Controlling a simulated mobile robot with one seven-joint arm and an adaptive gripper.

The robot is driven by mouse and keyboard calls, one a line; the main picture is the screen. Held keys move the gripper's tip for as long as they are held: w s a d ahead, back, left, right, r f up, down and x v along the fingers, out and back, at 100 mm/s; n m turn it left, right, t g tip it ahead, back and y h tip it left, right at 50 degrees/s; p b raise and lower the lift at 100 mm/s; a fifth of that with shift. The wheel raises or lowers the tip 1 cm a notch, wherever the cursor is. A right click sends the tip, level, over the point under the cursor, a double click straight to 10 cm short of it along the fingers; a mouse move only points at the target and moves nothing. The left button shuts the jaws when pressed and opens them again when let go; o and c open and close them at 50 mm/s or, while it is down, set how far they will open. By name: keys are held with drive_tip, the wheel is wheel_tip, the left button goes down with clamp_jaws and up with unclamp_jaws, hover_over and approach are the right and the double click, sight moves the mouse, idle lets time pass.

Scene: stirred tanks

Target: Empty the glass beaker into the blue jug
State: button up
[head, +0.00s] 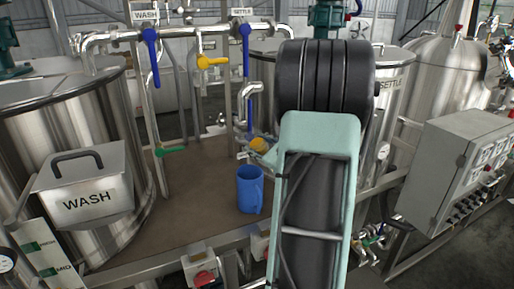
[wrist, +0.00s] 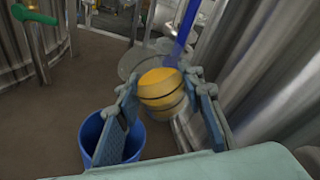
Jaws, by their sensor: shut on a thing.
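The blue jug (head: 250,190) stands upright on the brown deck in the head view. In the wrist view its rim and dark inside (wrist: 90,132) show at lower left, partly hidden by my left finger; I cannot see any contents. My gripper (wrist: 160,86) is shut around the glass beaker (wrist: 158,78), which holds orange-yellow contents. The beaker's clear rim part shows beyond the fingers; its exact tilt is hard to tell. In the head view the beaker (head: 259,143) shows small, above and slightly right of the jug, partly hidden by my arm.
The WASH tank (head: 100,150) stands left and the SETTLE tank (head: 398,95) right behind my arm. Pipes with blue valve handles (head: 152,55) and a green one (head: 170,151) stand over the deck. A grey control box (head: 450,165) is at right. Deck left of the jug is clear.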

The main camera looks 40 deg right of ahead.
drive_tip(key=shift+d+f+n+t+h+b, duration=0.1)
drive_tip(key=shift+n+t+h+b, duration=0.35)
drive_tip(key=shift+n+b, duration=1.15)
drive_tip(key=shift+d+n+t+h+b, duration=0.1)
drive_tip(key=shift+n+t+h+b, duration=0.3)
drive_tip(key=shift+b, duration=2.15)
drive_tip(key=shift+a+n+t+y+b, duration=0.2)
drive_tip(key=shift+n+t+b, duration=0.65)
drive_tip(key=shift+b, duration=2.7)
drive_tip(key=shift+a+n+t+y+b, duration=0.25)
drive_tip(key=shift+n+b, duration=1.1)
drive_tip(key=shift+b, duration=2.2)
drive_tip(key=shift+s+a+r+n+t+y+b, duration=0.1)
drive_tip(key=shift+r+n+t+b, duration=0.15)
drive_tip(key=shift+n+b, duration=0.9)
drive_tip(key=shift+a+r+n+t+y+b, duration=0.1)
drive_tip(key=shift+t+b, duration=0.2)
drive_tip(key=shift+b, duration=1.7)
drive_tip(key=shift+s+a+r+n+t+y+b, duration=0.1)
drive_tip(key=shift+r+n+t+b, duration=0.15)
drive_tip(key=shift+n+b, duration=0.9)
drive_tip(key=shift+a+r+n+t+y+b, duration=0.2)
drive_tip(key=shift+n+t+y+b, duration=0.35)
drive_tip(key=shift+b, duration=1.95)
drive_tip(key=shift+r+n+b, duration=0.2)
drive_tip(key=shift+n+b, duration=0.05)
drive_tip(key=shift+b, duration=0.1)
